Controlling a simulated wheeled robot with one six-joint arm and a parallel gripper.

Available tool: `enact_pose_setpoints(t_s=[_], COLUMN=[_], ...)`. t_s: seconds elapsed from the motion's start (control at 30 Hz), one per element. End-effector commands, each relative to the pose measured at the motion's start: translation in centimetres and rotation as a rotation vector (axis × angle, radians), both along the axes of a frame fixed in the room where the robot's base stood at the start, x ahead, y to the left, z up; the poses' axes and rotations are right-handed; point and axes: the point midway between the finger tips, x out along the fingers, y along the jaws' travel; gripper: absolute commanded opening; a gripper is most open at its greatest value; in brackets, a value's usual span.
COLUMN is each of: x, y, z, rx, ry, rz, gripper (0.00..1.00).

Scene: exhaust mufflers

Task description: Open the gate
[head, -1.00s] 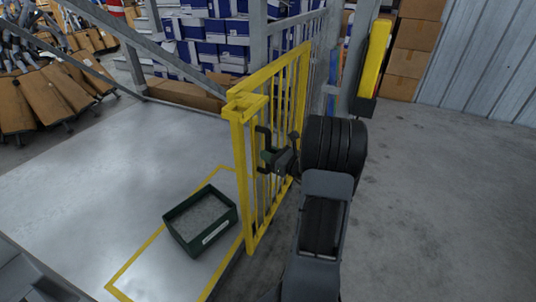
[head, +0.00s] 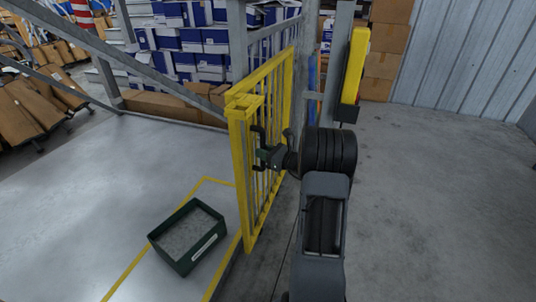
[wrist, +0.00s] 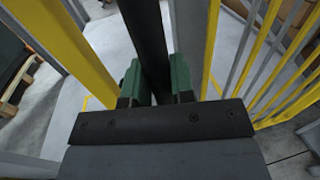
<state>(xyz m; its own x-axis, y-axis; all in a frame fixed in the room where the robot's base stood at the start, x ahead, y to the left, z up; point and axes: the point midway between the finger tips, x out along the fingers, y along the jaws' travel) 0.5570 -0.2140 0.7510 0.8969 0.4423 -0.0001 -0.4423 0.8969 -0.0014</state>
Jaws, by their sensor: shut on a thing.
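The yellow barred gate (head: 276,90) stands swung away from the platform opening in the head view, seen nearly edge-on. A dark handle (head: 258,140) is fixed on its near upright. My gripper (head: 272,157) is beside the gate and shut on this handle. In the wrist view the gripper's green finger pads (wrist: 157,80) close on either side of the dark handle bar (wrist: 148,35). Yellow gate bars (wrist: 265,55) show at the right there, and a yellow post (wrist: 65,45) at the left. My arm reaches in from the lower right and hides part of the floor.
A green open box (head: 187,236) lies on the grey platform (head: 110,190) beside a yellow floor line. A grey sloping rail crosses the upper left. A yellow post guard (head: 355,65) and stacked cartons (head: 388,50) stand at the back right. Concrete floor on the right is clear.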

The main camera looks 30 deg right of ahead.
Motion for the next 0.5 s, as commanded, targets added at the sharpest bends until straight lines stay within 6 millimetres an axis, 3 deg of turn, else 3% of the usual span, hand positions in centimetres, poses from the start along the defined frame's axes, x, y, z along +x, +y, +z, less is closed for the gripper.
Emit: enact_pose_setpoints(t_s=[0.13,0.17,0.4,0.5], x=[0.00,0.00,-0.11,-0.14], y=[0.13,0.14,-0.09,-0.16], z=[0.02,0.02,0.01,0.01], rx=[0.001,0.001,0.000,0.000], ry=[0.000,0.000,-0.001,-0.001], rz=[0.003,0.003,-0.001,-0.002], gripper=[0.00,0.25,0.48,0.48])
